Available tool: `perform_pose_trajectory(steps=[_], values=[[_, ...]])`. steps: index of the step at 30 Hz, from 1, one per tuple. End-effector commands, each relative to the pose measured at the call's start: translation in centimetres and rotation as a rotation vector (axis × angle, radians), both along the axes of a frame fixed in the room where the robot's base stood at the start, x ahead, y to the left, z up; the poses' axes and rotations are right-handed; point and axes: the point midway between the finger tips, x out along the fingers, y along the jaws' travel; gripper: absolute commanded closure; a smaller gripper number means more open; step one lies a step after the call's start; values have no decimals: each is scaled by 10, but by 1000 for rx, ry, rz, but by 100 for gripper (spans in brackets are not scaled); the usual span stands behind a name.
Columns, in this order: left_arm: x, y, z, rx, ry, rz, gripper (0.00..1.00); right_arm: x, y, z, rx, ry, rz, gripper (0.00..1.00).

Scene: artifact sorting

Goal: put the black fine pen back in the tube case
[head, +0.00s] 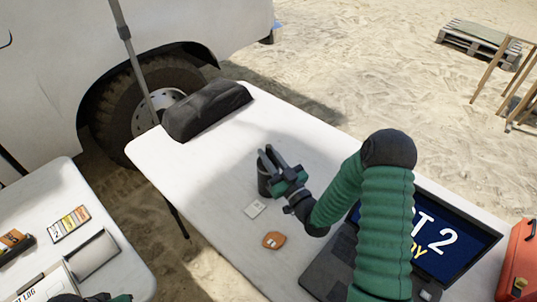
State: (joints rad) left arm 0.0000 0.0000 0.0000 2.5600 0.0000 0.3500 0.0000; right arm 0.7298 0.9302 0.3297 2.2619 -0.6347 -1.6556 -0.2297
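A dark upright cylinder (264,186), which looks like the tube case, stands on the white table. My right gripper (268,155) is right at it, its two grey fingers pointing up and left across the cylinder's top. A narrow gap shows between the fingers, but I cannot tell whether they hold something thin. I cannot make out the black fine pen. Only a dark and green bit of my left arm (120,298) shows at the bottom left edge, and its fingers cannot be made out.
A white card (255,209) and an orange piece (273,240) lie near the cylinder. A black bag (206,108) lies at the far end. A laptop (435,235) and an orange case (522,262) are at right. A second table (50,190) at left holds a colour chart (69,223).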

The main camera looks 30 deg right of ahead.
Motion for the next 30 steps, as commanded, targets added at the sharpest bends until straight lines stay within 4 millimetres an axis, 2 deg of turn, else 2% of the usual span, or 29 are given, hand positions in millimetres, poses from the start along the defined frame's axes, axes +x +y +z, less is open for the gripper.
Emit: perform_pose_trajectory(steps=[1,4,13,16,20,27,30], values=[[0,0,1,0,0,0,64,0,0,1,0,0,0,73],[0,0,1,0,0,0,64,0,0,1,0,0,0,59],[0,0,1,0,0,0,64,-1,0,0,0,0,0,59],[0,0,-1,0,0,0,64,-9,-1,-3,0,2,-1,59],[0,0,-4,0,0,0,64,-35,-3,-10,3,4,-1,59],[0,0,-11,0,0,0,64,-93,-8,-24,3,4,-2,59],[0,0,-13,0,0,0,64,-108,-9,-27,1,3,-1,59]])
